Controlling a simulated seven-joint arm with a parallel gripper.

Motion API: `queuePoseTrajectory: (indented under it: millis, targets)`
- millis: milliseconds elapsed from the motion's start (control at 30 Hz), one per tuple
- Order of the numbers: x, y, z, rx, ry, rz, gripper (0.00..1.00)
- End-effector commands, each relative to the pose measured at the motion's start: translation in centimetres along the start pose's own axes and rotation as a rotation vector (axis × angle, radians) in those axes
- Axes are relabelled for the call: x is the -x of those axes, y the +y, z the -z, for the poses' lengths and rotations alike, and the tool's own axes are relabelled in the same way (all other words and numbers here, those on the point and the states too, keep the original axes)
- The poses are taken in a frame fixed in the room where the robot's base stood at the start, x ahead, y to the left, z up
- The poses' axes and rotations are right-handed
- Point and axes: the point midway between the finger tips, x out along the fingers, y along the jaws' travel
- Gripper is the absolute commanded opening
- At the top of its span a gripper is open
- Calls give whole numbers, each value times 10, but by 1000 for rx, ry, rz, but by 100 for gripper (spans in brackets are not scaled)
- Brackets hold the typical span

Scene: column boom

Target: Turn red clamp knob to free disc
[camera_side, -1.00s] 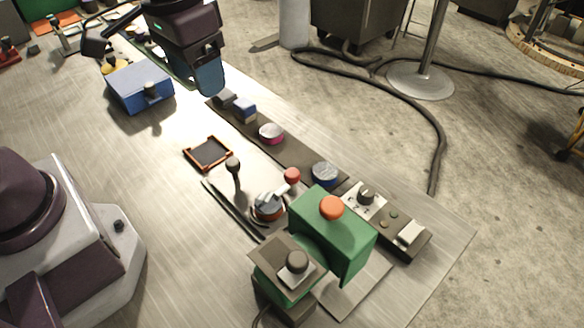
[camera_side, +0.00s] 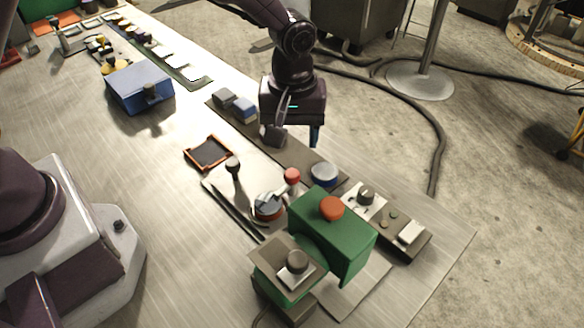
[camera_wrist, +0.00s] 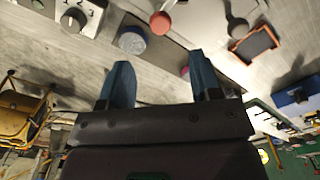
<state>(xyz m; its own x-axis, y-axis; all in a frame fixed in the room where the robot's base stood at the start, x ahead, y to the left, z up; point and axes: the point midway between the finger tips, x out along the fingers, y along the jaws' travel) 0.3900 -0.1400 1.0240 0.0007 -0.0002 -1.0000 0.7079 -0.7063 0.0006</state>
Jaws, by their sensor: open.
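A red ball knob (camera_side: 292,175) tops a lever at the round clamp fixture, where a grey disc (camera_side: 268,204) sits in an orange-brown ring. The knob also shows at the top of the wrist view (camera_wrist: 160,22). An orange-red cap (camera_side: 331,207) sits on the green housing (camera_side: 340,240) beside it. My gripper (camera_side: 294,136) is open and empty, above the dark strip behind the knob and apart from it. In the wrist view, both blue fingers (camera_wrist: 160,62) are spread with nothing between them.
A dark-knobbed lever (camera_side: 233,165), an orange-rimmed tray (camera_side: 209,152) and a dial panel (camera_side: 366,198) stand around.

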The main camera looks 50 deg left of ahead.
Motion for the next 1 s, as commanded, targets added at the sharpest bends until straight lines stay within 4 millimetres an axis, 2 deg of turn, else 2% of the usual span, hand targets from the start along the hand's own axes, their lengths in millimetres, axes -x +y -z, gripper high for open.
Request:
queuePoseTrajectory:
  millis: [33, 200, 400, 600, 867, 1000]
  targets:
    - [-13, -1, -1, 0, -3, 6, 58]
    - [-49, -2, 0, 0, -3, 6, 58]
    - [-78, -1, 0, 0, -1, 3, 58]
    - [-90, -1, 0, -1, -1, 1, 58]
    - [-90, 0, 0, -2, 0, 0, 58]
    - [-90, -1, 0, -2, 0, 0, 26]
